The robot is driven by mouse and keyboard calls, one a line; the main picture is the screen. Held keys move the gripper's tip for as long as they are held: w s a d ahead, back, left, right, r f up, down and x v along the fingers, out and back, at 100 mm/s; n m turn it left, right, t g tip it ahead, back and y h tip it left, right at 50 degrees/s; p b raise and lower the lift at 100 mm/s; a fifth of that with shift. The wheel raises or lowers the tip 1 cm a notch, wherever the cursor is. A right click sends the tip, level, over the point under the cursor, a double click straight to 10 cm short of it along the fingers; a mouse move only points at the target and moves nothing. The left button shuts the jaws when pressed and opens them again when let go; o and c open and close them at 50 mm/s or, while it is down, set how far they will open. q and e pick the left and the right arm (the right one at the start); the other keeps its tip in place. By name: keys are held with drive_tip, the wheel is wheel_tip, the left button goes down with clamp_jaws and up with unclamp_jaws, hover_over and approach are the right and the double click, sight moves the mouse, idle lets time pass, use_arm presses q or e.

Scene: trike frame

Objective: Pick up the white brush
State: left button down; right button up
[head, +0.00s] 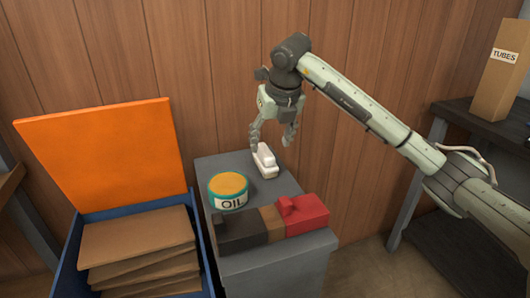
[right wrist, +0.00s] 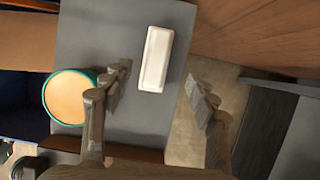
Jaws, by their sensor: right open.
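The white brush (head: 264,162) lies on the grey cabinet top (head: 276,193) near its back edge, behind and right of the oil tin. It also shows in the right wrist view (right wrist: 156,59), as a pale block between the lines of the two fingers and beyond their tips. My right gripper (head: 271,139) is open and empty, pointing down just above the brush. The fingers do not appear to touch the brush. My left gripper is not in view.
An oil tin (head: 228,191) stands left of the brush. A black, brown and red object (head: 268,224) lies along the cabinet's front. A blue crate with an orange lid (head: 110,155) stands at left. A wooden wall (head: 225,60) is close behind.

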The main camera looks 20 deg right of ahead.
sight(266, 152)
drive_tip(key=shift+x, duration=1)
drive_tip(key=x, duration=0.4)
drive_tip(key=shift+a+f+p, duration=0.3)
drive_tip(key=shift+a, duration=0.05)
drive_tip(key=shift+w+f, duration=0.2)
drive_tip(key=shift+f, duration=0.1)
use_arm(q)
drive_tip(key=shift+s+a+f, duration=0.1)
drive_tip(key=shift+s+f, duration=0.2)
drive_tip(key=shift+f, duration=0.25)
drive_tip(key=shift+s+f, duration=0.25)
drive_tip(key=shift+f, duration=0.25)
use_arm(e)
drive_tip(key=shift+c, duration=0.2)
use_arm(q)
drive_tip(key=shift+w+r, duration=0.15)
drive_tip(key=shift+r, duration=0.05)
use_arm(e)
drive_tip(key=c, duration=1.2)
